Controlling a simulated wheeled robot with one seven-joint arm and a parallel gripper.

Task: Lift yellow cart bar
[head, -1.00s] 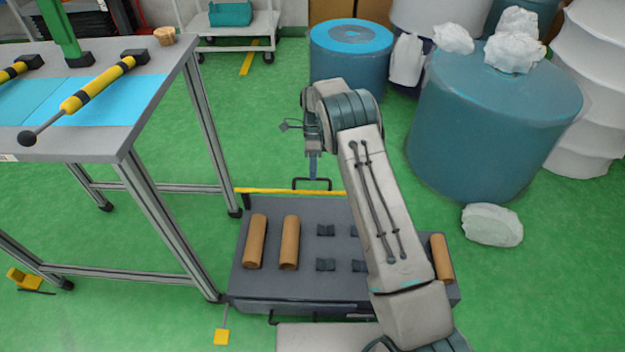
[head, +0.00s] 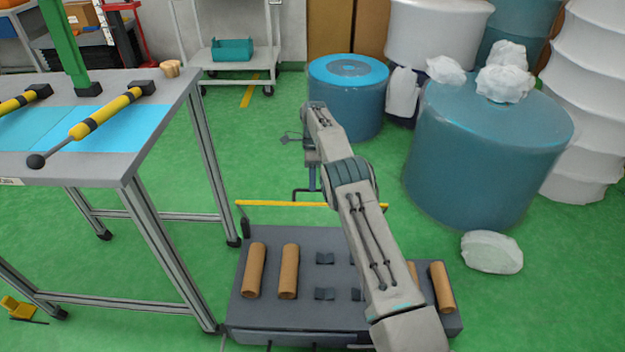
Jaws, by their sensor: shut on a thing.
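The yellow cart bar (head: 270,203) lies level across the far end of the dark grey cart (head: 300,237). A strip of green floor shows between the bar and the cart's far edge. A black bracket (head: 295,196) stands at the middle of the bar. My gripper (head: 312,186) points down at this bracket and is shut on the bar there. The fingertips are small and hard to make out. My arm hides part of the bar's right half; its right end shows past the arm.
Brown rolls (head: 289,271) and black cradles lie on the cart. A workbench (head: 182,100) with yellow-black tools (head: 107,112) stands close on the left. Large blue drums (head: 490,150) stand at the right, with a white bundle (head: 491,252) on the floor. Green floor is free beyond the bar.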

